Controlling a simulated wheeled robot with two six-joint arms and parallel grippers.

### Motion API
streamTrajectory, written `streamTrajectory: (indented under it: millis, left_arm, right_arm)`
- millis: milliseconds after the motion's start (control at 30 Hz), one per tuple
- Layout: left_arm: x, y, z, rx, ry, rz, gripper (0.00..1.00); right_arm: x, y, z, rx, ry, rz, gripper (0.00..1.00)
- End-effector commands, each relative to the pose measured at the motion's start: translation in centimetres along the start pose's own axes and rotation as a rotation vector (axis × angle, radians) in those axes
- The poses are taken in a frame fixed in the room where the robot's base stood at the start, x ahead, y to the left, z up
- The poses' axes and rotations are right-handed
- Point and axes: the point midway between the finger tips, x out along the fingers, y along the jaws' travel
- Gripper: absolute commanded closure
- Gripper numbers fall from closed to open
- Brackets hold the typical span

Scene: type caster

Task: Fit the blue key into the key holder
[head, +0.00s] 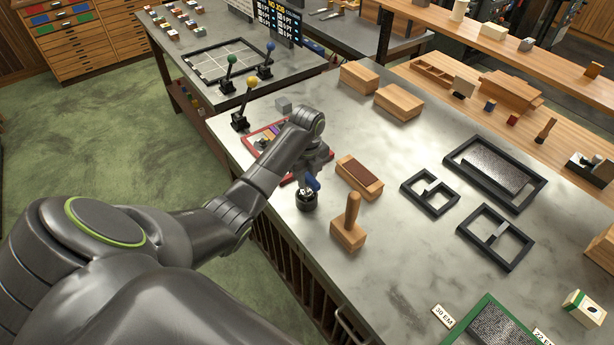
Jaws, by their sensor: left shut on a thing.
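My left gripper (314,170) is over the near left part of the metal-topped table. It is shut on the blue key (313,184), whose blue handle shows just below the jaws; the fingers are partly hidden by the wrist. A small round black holder (306,202) with a light top, which looks like the key holder, stands on the table directly below. The key is at or just above its top; I cannot tell whether it is seated in it. My right gripper is not in view.
A wooden block with a brown top (360,177) and a wooden block with an upright handle (349,225) stand close on the right. A red-framed tray (259,138) lies behind my arm. Black frames (430,194) lie farther right. The front middle of the table is clear.

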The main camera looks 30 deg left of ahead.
Motion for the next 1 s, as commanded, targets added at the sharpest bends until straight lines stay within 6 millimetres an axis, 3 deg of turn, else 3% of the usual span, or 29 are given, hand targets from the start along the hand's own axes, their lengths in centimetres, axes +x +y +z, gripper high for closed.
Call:
streamTrajectory:
  millis: [500, 533, 700, 1000]
  left_arm:
    - [1.4, 0.0, 0.0, 0.000, 0.000, 0.001, 1.00]
    - [1.3, 0.0, 0.0, 0.000, 0.000, 0.001, 0.75]
    - [1.3, 0.0, 0.0, 0.000, 0.000, 0.000, 0.53]
    - [1.2, 0.0, 0.0, 0.000, 0.000, 0.001, 0.51]
  right_arm:
    - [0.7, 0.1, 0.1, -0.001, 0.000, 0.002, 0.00]
    - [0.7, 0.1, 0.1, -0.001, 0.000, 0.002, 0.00]
    - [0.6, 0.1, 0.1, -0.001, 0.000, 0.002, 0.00]
    - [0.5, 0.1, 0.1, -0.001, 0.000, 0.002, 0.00]
